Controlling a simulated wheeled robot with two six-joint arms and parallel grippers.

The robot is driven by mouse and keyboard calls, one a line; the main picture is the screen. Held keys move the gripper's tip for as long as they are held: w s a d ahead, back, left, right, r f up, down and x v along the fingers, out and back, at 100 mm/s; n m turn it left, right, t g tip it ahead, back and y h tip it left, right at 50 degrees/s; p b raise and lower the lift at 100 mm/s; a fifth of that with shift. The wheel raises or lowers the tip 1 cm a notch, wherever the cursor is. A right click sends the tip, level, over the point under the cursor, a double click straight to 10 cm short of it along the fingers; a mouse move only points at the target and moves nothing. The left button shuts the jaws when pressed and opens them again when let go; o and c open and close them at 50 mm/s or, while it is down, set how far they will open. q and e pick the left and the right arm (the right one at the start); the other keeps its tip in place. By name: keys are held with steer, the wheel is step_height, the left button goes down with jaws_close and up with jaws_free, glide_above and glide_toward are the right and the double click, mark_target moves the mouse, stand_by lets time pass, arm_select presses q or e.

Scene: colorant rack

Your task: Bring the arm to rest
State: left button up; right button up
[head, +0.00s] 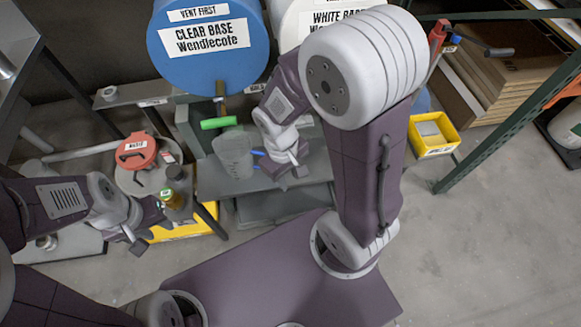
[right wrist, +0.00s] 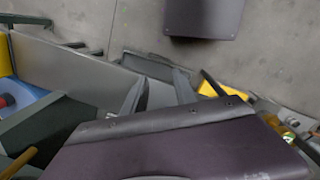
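My right gripper (head: 291,178) hangs over the grey bench in front of the drums, just right of a clear measuring jug (head: 234,155). In the right wrist view its two fingers (right wrist: 160,92) stand apart with nothing between them. My left gripper (head: 147,232) is low at the left, beside a small amber bottle (head: 172,199) with a green label. Its fingers look apart and I see nothing held in them. My right arm's upper links block part of the white drum and the bench behind.
A blue drum (head: 210,45) with a green-handled tap (head: 218,123) and a white drum (head: 318,22) stand at the back. A red-lidded waste can (head: 137,152) is at left. A yellow bin (head: 433,134) and green rack post (head: 500,120) are at right. Floor at front right is clear.

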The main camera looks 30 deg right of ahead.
steer(key=r+m+t, duration=0.1)
steer(key=w+d+r+m+y, duration=0.1)
steer(key=m, duration=0.1)
steer(key=shift+w+m+t, duration=0.1)
steer(key=shift+m+t, duration=0.2)
steer(key=shift+t, duration=0.1)
step_height(320, 180, up, 13)
steer(key=p, duration=1.3)
stand_by(0.3)
